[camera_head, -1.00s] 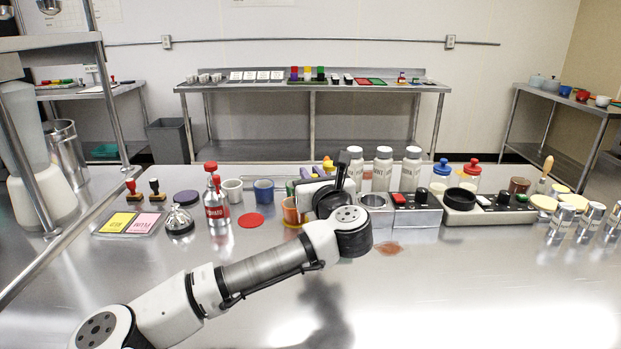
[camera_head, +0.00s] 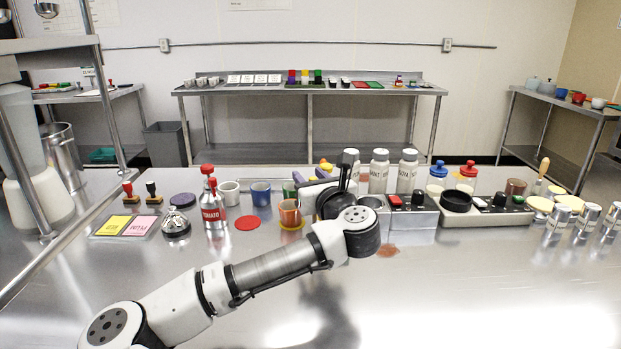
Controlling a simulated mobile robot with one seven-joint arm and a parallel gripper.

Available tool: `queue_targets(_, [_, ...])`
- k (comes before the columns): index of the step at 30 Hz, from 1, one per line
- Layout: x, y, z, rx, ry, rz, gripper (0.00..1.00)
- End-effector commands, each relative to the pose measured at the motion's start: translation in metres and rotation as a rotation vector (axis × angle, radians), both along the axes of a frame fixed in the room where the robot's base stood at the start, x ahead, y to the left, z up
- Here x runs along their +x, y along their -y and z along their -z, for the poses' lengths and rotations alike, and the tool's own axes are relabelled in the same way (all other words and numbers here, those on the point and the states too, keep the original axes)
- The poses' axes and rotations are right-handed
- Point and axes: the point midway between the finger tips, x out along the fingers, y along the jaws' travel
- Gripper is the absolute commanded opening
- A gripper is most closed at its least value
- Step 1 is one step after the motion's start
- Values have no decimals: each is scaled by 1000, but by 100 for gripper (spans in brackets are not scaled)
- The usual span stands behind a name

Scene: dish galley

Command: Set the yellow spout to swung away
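A small yellow part (camera_head: 326,166), which looks like the yellow spout, shows just behind my wrist near the middle of the table. A purple piece is close beside it, and most of both is hidden by my arm. I cannot make out which way the spout is turned. My gripper (camera_head: 325,184) is at the end of my arm, in front of and very close to the yellow part. Its fingers are hidden behind the wrist, so its opening and any contact cannot be seen.
A red-topped tomato bottle (camera_head: 213,207), a blue cup (camera_head: 261,193) and a copper-coloured cup (camera_head: 289,213) stand left of my wrist. White shakers (camera_head: 379,172) and a switch box (camera_head: 412,214) stand to the right. The table's front is clear apart from my arm.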

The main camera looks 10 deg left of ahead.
Motion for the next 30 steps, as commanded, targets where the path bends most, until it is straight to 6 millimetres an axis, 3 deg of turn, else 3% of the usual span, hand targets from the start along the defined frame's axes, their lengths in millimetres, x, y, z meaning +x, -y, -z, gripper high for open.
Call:
queue_targets(10, [-12, 7, 1, 0, 1, 2, 38])
queue_targets(24, [-99, 55, 1, 1, 2, 4, 38])
queue_targets(30, [-118, 65, 0, 0, 1, 1, 38])
